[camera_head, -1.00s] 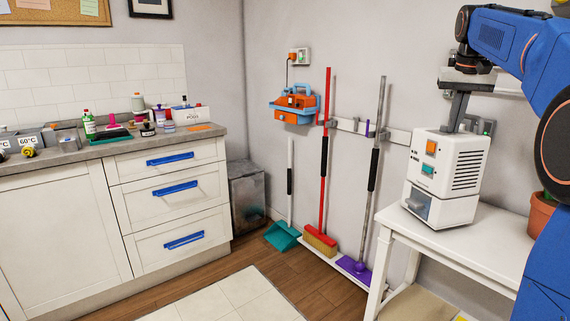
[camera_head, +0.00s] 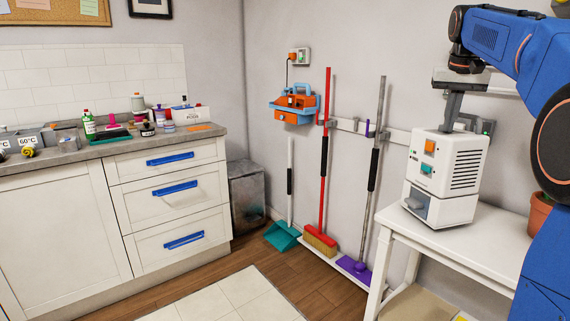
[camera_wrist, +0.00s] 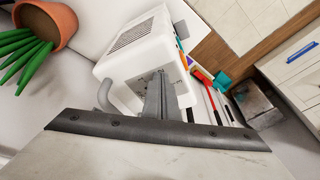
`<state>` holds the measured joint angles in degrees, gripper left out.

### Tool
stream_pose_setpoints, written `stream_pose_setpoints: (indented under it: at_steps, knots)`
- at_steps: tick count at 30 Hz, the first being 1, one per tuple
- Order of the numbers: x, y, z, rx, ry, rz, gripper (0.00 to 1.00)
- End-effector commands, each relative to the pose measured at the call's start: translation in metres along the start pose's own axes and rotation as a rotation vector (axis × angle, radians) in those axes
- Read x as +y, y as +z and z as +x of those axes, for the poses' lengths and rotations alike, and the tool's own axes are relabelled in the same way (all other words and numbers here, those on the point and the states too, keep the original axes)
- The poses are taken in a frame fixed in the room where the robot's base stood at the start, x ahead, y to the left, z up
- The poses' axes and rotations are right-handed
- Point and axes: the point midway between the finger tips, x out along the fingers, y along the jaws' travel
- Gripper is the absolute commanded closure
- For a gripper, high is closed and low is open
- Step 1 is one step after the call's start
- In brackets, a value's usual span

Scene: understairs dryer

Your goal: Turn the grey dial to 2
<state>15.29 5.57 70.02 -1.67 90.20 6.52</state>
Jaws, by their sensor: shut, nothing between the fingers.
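The white machine (camera_head: 447,178) with an orange and a teal switch on its front stands on the white table. It also shows in the wrist view (camera_wrist: 120,65), with small dark marks on its top around my fingers. My gripper (camera_head: 448,129) points down at the top of the machine, fingertips at or just above it. In the wrist view my gripper (camera_wrist: 158,82) is shut, with its fingers together and nothing visibly held. I cannot make out the grey dial; my fingers may hide it, and I cannot tell its setting.
The white table (camera_head: 490,245) carries a potted plant (camera_head: 541,214), also in the wrist view (camera_wrist: 48,25), right of the machine. The wall rail (camera_head: 345,125) with brooms is to the left. A counter (camera_head: 110,150) with several small items stands farther left.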

Motion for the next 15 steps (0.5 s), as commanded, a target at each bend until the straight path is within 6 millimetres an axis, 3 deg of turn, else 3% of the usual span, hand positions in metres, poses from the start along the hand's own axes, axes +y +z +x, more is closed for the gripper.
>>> stream_pose_setpoints:
  at_steps: [15]
  knots:
    - [-0.0022, 0.0071, -0.0025, 0.001, 0.0, 0.0, 1.0]
